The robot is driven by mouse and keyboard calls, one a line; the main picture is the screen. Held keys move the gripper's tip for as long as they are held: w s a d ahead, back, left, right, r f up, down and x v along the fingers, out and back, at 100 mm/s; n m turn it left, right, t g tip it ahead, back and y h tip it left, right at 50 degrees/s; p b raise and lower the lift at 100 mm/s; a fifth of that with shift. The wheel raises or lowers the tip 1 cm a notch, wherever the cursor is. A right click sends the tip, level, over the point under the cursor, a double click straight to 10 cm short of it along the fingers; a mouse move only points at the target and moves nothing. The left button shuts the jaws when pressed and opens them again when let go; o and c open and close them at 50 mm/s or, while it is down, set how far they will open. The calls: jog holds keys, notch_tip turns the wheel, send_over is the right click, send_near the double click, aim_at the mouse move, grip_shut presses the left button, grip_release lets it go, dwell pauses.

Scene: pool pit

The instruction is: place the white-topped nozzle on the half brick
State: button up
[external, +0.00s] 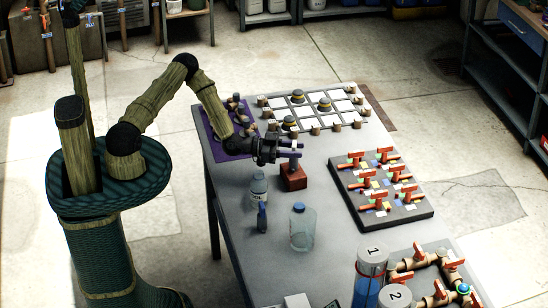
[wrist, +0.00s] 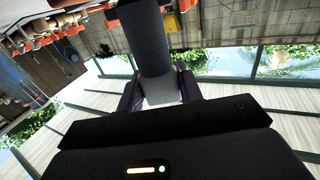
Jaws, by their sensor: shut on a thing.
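The half brick (external: 293,179) is a small red-brown block on the grey table, right below my gripper in the external view. My gripper (external: 291,150) is level, with purple fingers shut on the white-topped nozzle (external: 294,162). In the wrist view, the nozzle (wrist: 150,38) shows as a dark cylinder with a pale end between the fingers (wrist: 158,92). The nozzle looks upright over the brick. The fingers hide part of it, and I cannot tell whether its lower end touches the brick.
A dark board with red-handled valves (external: 381,187) lies to the right. A white-squared grid board (external: 313,106) lies behind.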

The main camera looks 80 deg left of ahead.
jog(key=shift+f, duration=0.3)
jog(key=o, duration=1)
jog(key=shift+s, duration=0.1)
jog(key=b+v, duration=0.2)
jog(key=v, duration=1)
